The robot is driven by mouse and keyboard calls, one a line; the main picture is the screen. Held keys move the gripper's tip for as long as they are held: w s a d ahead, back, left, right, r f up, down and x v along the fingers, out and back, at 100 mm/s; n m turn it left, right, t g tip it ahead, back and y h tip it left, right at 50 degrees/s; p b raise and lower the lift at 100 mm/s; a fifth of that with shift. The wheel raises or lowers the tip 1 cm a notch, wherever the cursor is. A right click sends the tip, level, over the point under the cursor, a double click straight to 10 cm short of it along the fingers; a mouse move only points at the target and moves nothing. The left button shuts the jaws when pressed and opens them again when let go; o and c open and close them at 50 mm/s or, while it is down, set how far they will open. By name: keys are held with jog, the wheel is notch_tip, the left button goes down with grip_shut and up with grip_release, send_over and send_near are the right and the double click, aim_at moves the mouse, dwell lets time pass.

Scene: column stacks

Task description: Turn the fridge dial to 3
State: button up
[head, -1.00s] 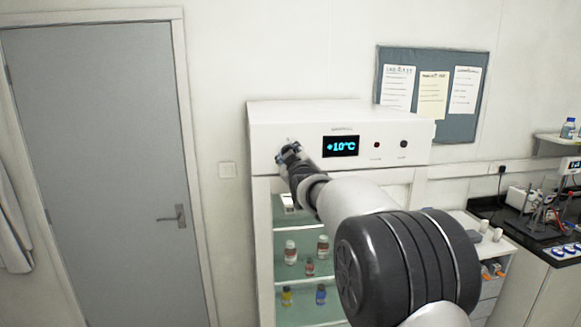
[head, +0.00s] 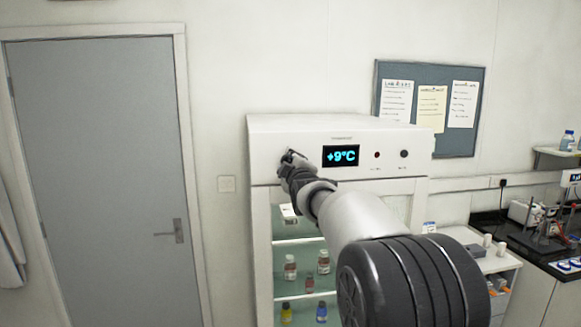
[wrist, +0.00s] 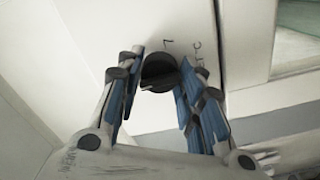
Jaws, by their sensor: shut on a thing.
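The fridge (head: 280,150) stands against the wall, with a white front panel over a glass door. Its lit display (head: 341,156) reads +9°C in the head view. The dark round fridge dial (wrist: 157,68) shows in the wrist view, with a small 7 printed beside it. My gripper (wrist: 161,62) is shut on the dial, one blue-padded finger on each side. In the head view my gripper (head: 289,157) is at the panel's left end and hides the dial. I cannot read the dial's pointer.
Behind the glass door, bottles (head: 290,267) stand on shelves. A red button (head: 377,155) and a black round part (head: 404,153) are right of the display. A grey door (head: 100,170) is at left, a dark bench (head: 500,228) at right.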

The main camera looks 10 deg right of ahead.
jog(key=o, duration=1.1)
jog(key=shift+c, duration=0.2)
jog(key=shift+s, duration=0.15)
jog(key=s, duration=1.1)
jog(key=shift+s, duration=0.35)
jog(key=shift+s, duration=0.1)
jog(key=s+f+m+g+b, duration=0.2)
jog(key=s+f+m+g, duration=0.2)
jog(key=s+f, duration=0.6)
jog(key=s+f+m+g+b, duration=0.3)
jog(key=s+f, duration=0.7)
jog(key=s, duration=1)
jog(key=s+f+m+g+b, duration=0.2)
jog(key=s+f+m+g, duration=0.3)
jog(key=s+f, duration=0.5)
jog(key=s+g, duration=0.1)
jog(key=s, duration=0.4)
jog(key=shift+f+b, duration=0.3)
jog(key=shift+f, duration=0.1)
